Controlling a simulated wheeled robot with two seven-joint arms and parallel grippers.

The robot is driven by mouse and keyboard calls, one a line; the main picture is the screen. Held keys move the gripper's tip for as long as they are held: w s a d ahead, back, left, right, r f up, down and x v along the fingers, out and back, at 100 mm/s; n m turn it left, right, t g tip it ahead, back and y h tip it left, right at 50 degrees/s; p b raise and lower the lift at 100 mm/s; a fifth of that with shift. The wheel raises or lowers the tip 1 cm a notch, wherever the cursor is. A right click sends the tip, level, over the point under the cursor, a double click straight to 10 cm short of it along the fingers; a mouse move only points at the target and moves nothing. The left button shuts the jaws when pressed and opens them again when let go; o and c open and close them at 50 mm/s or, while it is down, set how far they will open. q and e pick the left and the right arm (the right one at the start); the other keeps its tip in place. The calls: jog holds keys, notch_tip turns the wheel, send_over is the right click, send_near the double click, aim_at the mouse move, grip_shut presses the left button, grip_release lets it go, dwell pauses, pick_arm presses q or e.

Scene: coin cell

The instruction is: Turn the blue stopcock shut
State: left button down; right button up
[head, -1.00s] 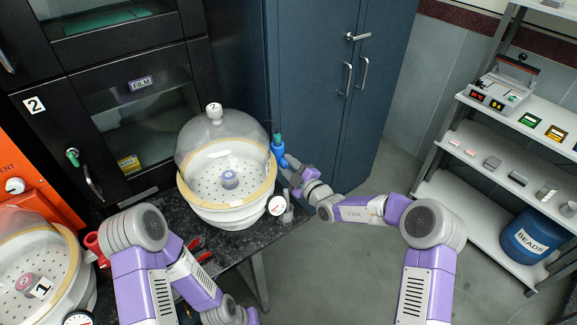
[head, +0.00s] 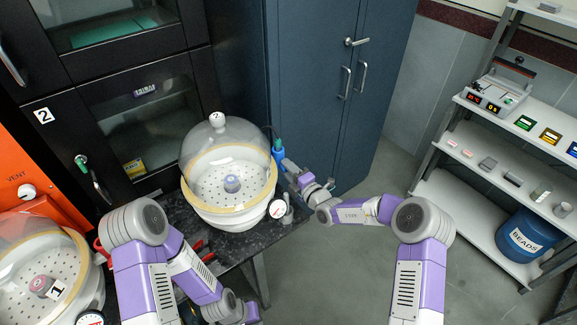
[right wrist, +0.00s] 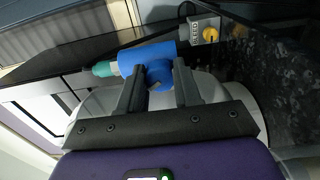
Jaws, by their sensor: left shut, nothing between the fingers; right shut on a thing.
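The blue stopcock (head: 279,160) with a green end sits at the right side of the domed desiccator marked 2 (head: 228,209). In the right wrist view its blue body (right wrist: 148,53) lies across the picture, with a round blue part between my fingers. My right gripper (head: 289,170) reaches it from the right and is shut on that part; the fingers (right wrist: 159,85) stand on either side of it. The fingers hide some of the stopcock in the head view. My left gripper (head: 250,314) is shut and empty at the bottom edge, largely cut off, far from the stopcock.
A dial gauge (head: 277,209) stands close below the stopcock on the dark bench (head: 215,258). Another desiccator marked 1 (head: 70,240) is at lower left. A blue cabinet (head: 315,70) rises behind. Shelves with a beads drum (head: 528,240) are at right, with open floor between.

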jog(key=n+p, duration=0.3)
jog(key=n, duration=0.8)
dwell(0.5)
jog(key=o, duration=1)
jog(key=shift+o, duration=0.2)
jog(key=shift+s+d, duration=0.1)
jog(key=p+v, duration=0.1)
jog(key=v, duration=0.6)
jog(key=shift+s, duration=0.15)
jog(key=shift+d, duration=0.1)
